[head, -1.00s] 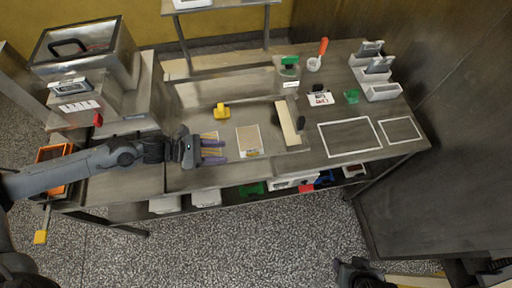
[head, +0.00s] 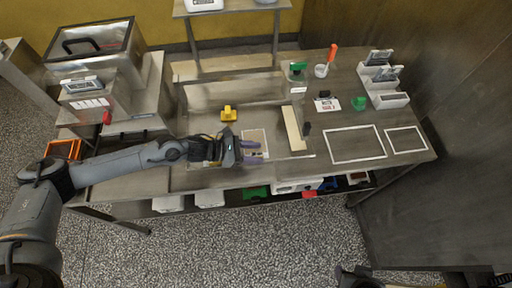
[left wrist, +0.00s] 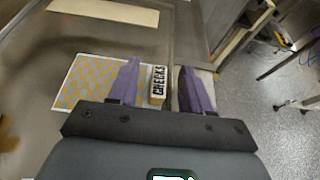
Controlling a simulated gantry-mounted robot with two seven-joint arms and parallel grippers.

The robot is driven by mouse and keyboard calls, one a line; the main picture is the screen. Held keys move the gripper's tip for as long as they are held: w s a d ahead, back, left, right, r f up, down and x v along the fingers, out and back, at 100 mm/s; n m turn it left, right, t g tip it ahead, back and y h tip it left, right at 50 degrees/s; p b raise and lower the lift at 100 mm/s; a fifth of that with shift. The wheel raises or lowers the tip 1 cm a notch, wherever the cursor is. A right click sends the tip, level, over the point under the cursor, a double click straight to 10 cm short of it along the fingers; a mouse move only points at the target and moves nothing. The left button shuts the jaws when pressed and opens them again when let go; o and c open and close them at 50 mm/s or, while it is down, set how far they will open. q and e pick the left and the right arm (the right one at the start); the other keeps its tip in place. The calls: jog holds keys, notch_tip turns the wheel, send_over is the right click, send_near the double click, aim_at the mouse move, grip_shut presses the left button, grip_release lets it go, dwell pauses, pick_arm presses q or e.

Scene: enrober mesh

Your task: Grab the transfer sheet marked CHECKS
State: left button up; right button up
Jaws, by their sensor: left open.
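The transfer sheet (head: 254,136) lies flat on the steel table, left of a cream bar. In the left wrist view it is a yellow-and-white checked sheet (left wrist: 92,80) with a raised tab marked CHECKS (left wrist: 158,82) at its table-front edge. My left gripper (head: 264,152) is open over the front part of the sheet. In the left wrist view its purple fingers (left wrist: 160,68) stand either side of the tab, with nothing gripped. Whether they touch it I cannot tell. My right gripper (head: 356,277) shows only partly at the bottom edge; its jaws are unclear.
The cream bar (head: 293,128) lies just beyond the fingers. A yellow-handled tool (head: 228,114) stands behind the sheet. Two white-outlined areas (head: 355,145) on the right are empty. A machine (head: 98,50) stands at the left, and a grey rack (head: 384,80) at the back right.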

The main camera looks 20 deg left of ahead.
pick_arm(q)
jog(key=shift+w+d+f, duration=0.1)
jog(key=shift+d+f, duration=0.05)
jog(key=shift+c, duration=0.2)
grip_shut()
